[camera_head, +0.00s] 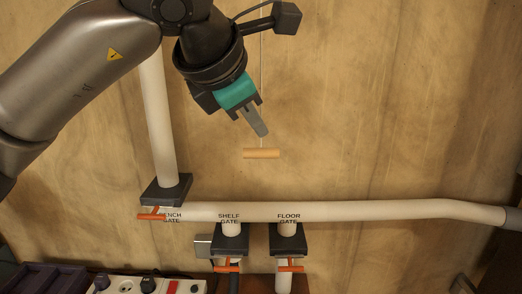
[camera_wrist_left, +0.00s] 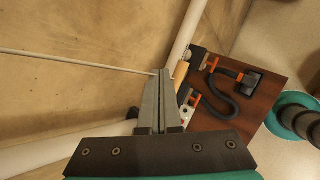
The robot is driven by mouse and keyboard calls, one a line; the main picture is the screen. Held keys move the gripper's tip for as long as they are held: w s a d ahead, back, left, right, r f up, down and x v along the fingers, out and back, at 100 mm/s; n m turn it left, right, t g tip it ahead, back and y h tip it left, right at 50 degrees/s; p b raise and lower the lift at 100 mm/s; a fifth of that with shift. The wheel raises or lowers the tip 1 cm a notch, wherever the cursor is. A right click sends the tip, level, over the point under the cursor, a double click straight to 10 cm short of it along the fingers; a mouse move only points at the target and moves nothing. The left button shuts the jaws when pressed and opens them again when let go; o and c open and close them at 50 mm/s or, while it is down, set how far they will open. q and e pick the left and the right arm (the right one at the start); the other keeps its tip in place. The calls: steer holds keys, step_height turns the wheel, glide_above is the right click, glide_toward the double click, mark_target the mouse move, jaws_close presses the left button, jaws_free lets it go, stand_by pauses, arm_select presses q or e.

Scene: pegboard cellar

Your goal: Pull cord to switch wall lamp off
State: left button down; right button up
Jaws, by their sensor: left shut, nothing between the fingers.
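A thin pale pull cord (camera_head: 262,75) hangs down the wall and ends in a short wooden handle (camera_head: 262,154), lying crosswise. My left gripper (camera_head: 263,132) is shut and empty, its fingers pointing down and to the right. In the head view its tips are just above the handle and overlap the cord's line. In the left wrist view the cord (camera_wrist_left: 75,61) runs in from the left to the closed fingertips (camera_wrist_left: 161,74), and the handle (camera_wrist_left: 181,70) shows just past them. Whether the fingers touch the cord is unclear. The lamp and my right gripper are out of view.
A pale pipe (camera_head: 350,210) runs across the wall below the handle, with an upright branch (camera_head: 157,120) at left. Orange gate levers (camera_head: 229,268) hang underneath. A power strip (camera_head: 130,285) is at bottom left. The wall right of the cord is clear.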

arm_select(q)
steer(key=shift+r+p, duration=1.6)
steer(key=shift+r, duration=1.4)
